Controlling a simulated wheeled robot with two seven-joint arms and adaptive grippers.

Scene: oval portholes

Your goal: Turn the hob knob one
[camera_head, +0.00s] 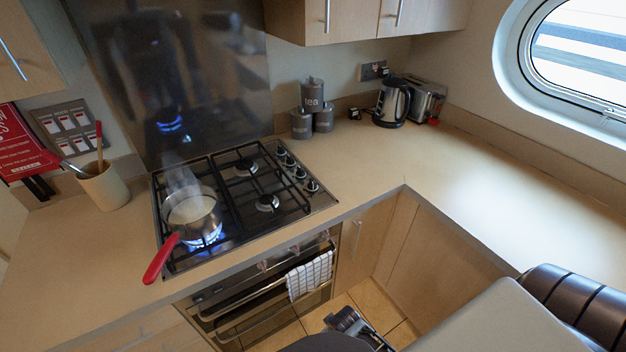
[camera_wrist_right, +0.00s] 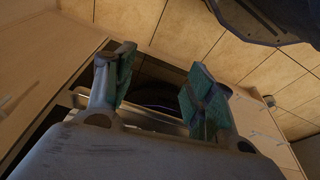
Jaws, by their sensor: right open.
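The gas hob (camera_head: 222,234) is set into the worktop, with a column of several dark and silver knobs along its right side. The nearest knob (camera_head: 312,186) and the farthest knob (camera_head: 281,151) both show clearly; no label tells which is knob one. A steaming saucepan (camera_head: 190,208) with a red handle stands over a blue flame (camera_head: 207,240) at the front left burner. My right gripper (camera_head: 352,324) is low in front of the cabinets, well away from the knobs. In the right wrist view its green-padded fingers (camera_wrist_right: 160,82) are apart, with nothing between them. My left gripper is not seen.
The oven (camera_head: 262,300) below the hob has a checked towel (camera_head: 310,275) on its handle. Canisters (camera_head: 313,108), a kettle (camera_head: 391,103) and a toaster (camera_head: 425,99) stand at the back. A utensil pot (camera_head: 105,187) is left of the hob. The worktop right of the knobs is clear.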

